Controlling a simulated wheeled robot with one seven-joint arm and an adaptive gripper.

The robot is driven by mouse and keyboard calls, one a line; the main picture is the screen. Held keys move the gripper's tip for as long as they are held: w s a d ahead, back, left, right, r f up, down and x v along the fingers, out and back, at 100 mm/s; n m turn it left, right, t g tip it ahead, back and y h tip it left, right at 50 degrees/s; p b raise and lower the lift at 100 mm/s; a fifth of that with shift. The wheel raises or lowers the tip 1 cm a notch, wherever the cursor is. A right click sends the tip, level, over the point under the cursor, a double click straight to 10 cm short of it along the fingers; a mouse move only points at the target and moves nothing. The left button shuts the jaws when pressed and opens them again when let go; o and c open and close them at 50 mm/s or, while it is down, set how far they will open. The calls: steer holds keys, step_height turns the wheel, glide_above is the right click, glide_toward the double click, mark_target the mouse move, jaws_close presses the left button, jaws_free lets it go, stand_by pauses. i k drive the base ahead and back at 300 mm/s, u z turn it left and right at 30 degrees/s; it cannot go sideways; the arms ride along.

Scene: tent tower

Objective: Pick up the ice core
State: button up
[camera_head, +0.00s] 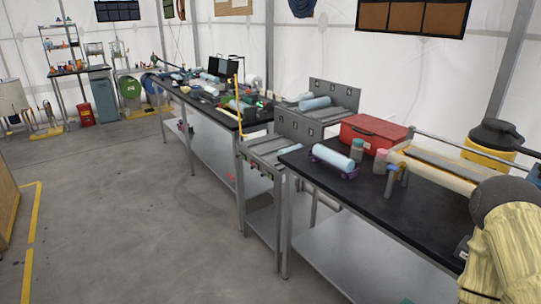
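A pale blue cylinder that looks like an ice core (333,157) lies in a small purple cradle on the near black table (375,208). A similar pale blue cylinder (315,103) lies on a grey metal stand (345,97) behind it. More pale blue cylinders, one of them at the back (209,77), lie on the farther table (197,98). I cannot tell which one is meant. Part of my arm, with a yellow cover and a grey joint, shows at the lower right. My gripper is not in view.
A red case (373,133), small bottles (356,150) and a yellow-sided machine (435,170) stand beside the near cylinder. A yellow upright frame (238,110) rises at the farther table's edge. The grey floor (130,210) at left is clear.

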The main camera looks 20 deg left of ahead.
mark_target(340, 161)
steer(key=u, duration=0.9)
steer(key=i, duration=1)
steer(key=z, duration=0.05)
